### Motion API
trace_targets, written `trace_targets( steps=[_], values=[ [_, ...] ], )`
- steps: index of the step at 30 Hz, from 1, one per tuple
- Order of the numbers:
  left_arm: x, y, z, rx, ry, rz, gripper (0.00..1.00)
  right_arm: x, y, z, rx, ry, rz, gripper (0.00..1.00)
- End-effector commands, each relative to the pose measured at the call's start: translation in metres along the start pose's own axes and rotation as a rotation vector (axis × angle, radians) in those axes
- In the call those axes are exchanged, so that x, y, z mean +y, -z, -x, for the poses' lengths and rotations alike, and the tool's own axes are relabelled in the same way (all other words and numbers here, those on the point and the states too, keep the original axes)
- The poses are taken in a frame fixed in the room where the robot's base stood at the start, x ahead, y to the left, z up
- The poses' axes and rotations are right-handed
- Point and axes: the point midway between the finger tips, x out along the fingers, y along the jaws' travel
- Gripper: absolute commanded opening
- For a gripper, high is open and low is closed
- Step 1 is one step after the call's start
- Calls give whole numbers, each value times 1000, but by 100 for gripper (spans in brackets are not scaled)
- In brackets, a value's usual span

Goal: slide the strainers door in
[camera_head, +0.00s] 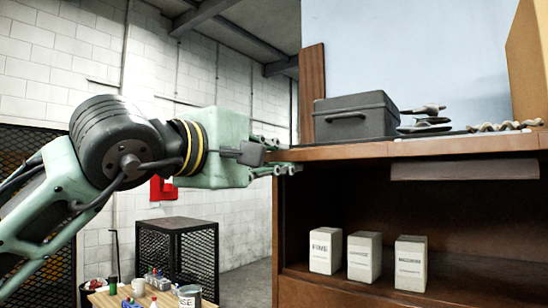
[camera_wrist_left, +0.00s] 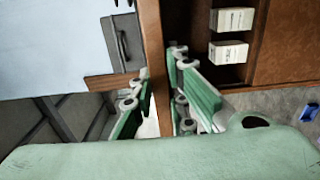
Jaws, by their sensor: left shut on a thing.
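The open cabinet compartment (camera_head: 460,225) holds several small white labelled boxes, one reading "FINE" (camera_head: 325,250); I take these for the strainers. A brown wooden board (camera_head: 340,153) runs level along the top of this opening. My left gripper (camera_head: 280,157) is at its left end. In the left wrist view the fingers (camera_wrist_left: 158,100) lie on both sides of the board (camera_wrist_left: 153,45), shut on its edge. I cannot tell whether this board is the strainers door or the fixed top. A flat brown panel (camera_head: 465,170) shows just below the top, at the right.
A dark grey case (camera_head: 355,116) and a small dark stack (camera_head: 424,122) stand on top. A work table (camera_head: 140,297) with a tin (camera_head: 190,296) and a black mesh stand (camera_head: 176,250) are at lower left. The floor between stand and cabinet looks clear.

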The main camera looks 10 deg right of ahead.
Motion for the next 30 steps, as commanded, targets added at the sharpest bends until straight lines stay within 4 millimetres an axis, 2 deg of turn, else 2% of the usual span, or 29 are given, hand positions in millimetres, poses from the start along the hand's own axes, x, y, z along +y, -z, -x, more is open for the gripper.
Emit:
trace_targets(
  steps=[5, 17, 30],
  values=[
    [0, 0, -3, 0, 1, 1, 0, -1, 1, 2, 1, 1, -1, 40],
    [3, 0, -31, 0, -3, 1, 0, -6, 3, 13, 2, 7, -3, 40],
    [3, 0, -61, 0, -2, 1, 0, -1, 4, 26, 1, 2, -1, 40]
  ],
)
